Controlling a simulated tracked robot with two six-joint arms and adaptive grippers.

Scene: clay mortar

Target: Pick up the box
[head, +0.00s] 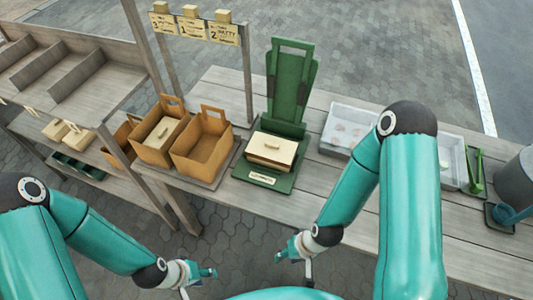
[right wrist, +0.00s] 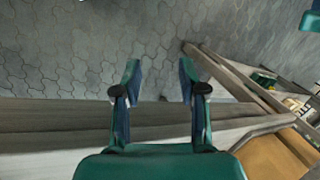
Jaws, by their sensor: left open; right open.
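A cream box (head: 271,149) with a small handle on its lid sits on the base of a green stand (head: 289,100) on the wooden table. A similar cream box (head: 161,132) sits inside a brown carton with a handle (head: 154,150). My left gripper (head: 198,281) is low in front of the table, open and apart from both boxes. My right gripper (head: 296,262) is in front of the table edge, below the stand, apart from the box. It is open and empty in the right wrist view (right wrist: 159,78), over paving. The box is not clearly visible there.
An empty-looking brown carton (head: 203,145) stands between the filled carton and the stand. A clear tray (head: 349,130), green tongs (head: 475,168) and a grey vessel (head: 516,185) are to the right. Posts and a shelf (head: 75,75) stand left. Number signs (head: 194,28) hang behind.

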